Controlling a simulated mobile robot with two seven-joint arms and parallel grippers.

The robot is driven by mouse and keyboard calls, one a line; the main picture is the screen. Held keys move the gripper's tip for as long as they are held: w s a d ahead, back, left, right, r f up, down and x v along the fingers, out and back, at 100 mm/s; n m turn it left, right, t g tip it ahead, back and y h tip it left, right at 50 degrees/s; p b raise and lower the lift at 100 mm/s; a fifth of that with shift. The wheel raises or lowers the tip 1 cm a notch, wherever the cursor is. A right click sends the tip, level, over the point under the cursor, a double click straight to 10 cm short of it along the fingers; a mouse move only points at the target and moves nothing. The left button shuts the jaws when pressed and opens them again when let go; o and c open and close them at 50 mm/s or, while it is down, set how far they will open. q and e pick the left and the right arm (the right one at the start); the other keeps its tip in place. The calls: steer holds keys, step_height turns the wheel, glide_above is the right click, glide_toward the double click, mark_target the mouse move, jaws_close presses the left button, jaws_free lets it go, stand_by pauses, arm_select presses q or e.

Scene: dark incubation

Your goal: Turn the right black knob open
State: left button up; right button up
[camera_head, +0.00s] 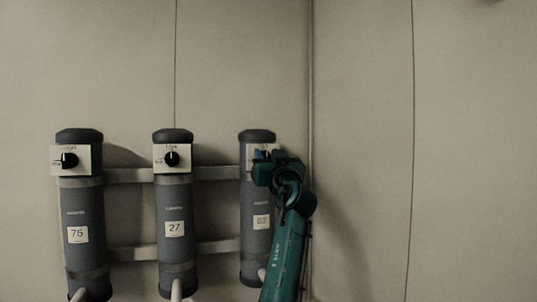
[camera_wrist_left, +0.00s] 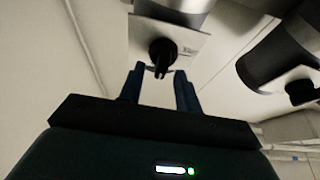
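The right black knob (camera_wrist_left: 162,52) sits on a white plate (camera_wrist_left: 182,38) on the right grey cylinder (camera_head: 257,220). In the head view my left gripper (camera_head: 262,165) is in front of that plate and hides the knob. In the left wrist view the left gripper (camera_wrist_left: 160,72) is open, with its two fingers apart. The knob's narrow handle shows between and just beyond the fingertips. I cannot tell whether a finger touches it. My right gripper is not in view.
The middle cylinder (camera_head: 175,215) and left cylinder (camera_head: 83,225) carry similar plates, with black knobs (camera_head: 171,158) and (camera_head: 70,160). Horizontal rails (camera_head: 130,175) run behind the cylinders. A wall corner (camera_head: 311,100) stands just right of the arm. The right wall (camera_head: 470,180) is bare.

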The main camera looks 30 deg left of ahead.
arm_select(q)
steer(key=shift+c, duration=0.3)
steer(key=c, duration=0.5)
